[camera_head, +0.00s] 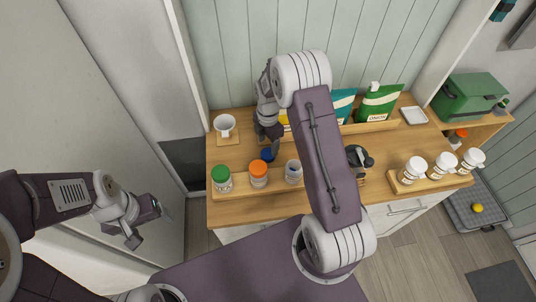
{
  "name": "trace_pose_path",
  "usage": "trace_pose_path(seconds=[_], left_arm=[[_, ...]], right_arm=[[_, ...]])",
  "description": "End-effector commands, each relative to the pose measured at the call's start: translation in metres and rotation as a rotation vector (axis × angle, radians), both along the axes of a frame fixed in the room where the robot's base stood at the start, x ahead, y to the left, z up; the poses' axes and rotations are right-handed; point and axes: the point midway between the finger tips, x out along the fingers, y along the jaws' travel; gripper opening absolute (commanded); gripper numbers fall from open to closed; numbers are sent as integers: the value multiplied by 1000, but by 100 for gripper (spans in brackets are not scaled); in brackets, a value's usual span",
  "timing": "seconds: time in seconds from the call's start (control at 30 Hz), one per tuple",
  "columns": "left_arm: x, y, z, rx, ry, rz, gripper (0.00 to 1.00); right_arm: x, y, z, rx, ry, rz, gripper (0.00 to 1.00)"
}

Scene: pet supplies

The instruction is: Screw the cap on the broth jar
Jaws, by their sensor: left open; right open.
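A jar with no lid visible (293,172), seemingly the broth jar, stands upright at the right end of a row of jars on a low wooden tray. A dark blue cap (267,154) lies on the counter just behind the row. My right gripper (268,137) is open and points down close behind and above the blue cap; I cannot tell whether it touches it. My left gripper (148,222) is open and empty, off to the left in front of the white panel, away from the counter. My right arm hides part of the counter's middle.
A green-lidded jar (222,178) and an orange-lidded jar (258,173) stand left of the open jar. White-lidded jars (415,168), a dark object (358,156) and green bags (378,102) stand to the right.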

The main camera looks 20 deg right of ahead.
Motion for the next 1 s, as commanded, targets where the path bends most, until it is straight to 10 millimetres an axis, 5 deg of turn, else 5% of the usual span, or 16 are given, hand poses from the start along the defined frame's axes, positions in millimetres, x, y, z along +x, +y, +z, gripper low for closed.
trace_pose_path(seconds=[0.3,0.7,0.87,1.0], left_arm=[[0,0,18,0,0,0,78],[0,0,18,0,0,0,78],[0,0,18,0,0,0,78],[0,0,18,0,0,0,78]], right_arm=[[-2,0,-44,0,3,0,63],[-1,0,-50,0,1,0,63],[-1,0,-50,0,1,0,18],[-1,0,-50,0,1,0,13]])
